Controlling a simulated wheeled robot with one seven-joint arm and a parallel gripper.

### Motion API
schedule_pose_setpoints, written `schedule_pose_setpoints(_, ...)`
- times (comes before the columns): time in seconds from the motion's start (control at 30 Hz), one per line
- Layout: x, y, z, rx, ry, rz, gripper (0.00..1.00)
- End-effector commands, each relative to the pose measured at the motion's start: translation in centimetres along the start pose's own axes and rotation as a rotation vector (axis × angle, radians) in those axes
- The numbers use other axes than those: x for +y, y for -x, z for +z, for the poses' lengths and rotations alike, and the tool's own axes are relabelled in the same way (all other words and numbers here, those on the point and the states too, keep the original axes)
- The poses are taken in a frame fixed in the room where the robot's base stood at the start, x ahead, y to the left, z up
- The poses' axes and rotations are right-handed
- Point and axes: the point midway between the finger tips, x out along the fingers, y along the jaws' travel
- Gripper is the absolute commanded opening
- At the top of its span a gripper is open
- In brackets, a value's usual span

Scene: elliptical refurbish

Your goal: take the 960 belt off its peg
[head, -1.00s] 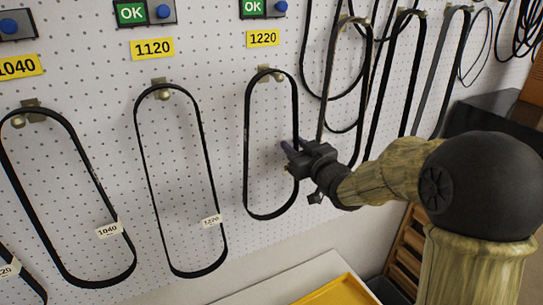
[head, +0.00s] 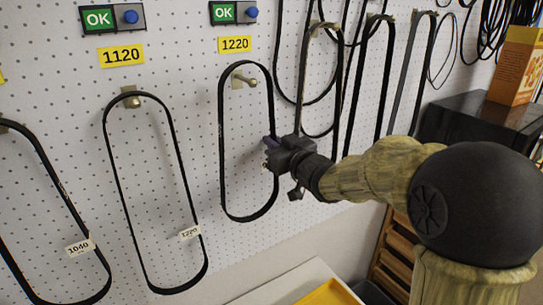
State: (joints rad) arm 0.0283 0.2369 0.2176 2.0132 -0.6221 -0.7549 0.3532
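A black looped belt (head: 222,150) is at the board position under the 1220 label (head: 235,44). No tag shows on it, so I cannot read whether it is the 960 belt. My gripper (head: 271,146) is at its right strand, with the fingers closed around it. The belt's top now stands above its peg (head: 240,80), with a gap between them. The peg still shows inside the loop's outline, so I cannot tell whether the belt is clear of its tip.
A belt tagged 1220 (head: 108,150) hangs under the 1120 label (head: 121,54). A belt tagged 1040 (head: 45,160) hangs further left. Several belts hang close on the right, behind my arm. A yellow tray (head: 328,294) is below, and an orange box (head: 515,65) stands at right.

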Motion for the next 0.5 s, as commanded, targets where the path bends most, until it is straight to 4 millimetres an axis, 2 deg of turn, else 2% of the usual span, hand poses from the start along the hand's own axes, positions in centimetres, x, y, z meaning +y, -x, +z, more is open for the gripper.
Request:
schedule_pose_setpoints(0.27,0.4,0.1,-4.4,0.004,0.003,0.002,0.00)
schedule_pose_setpoints(0.5,0.4,3.7,-3.9,0.001,0.002,0.004,0.00)
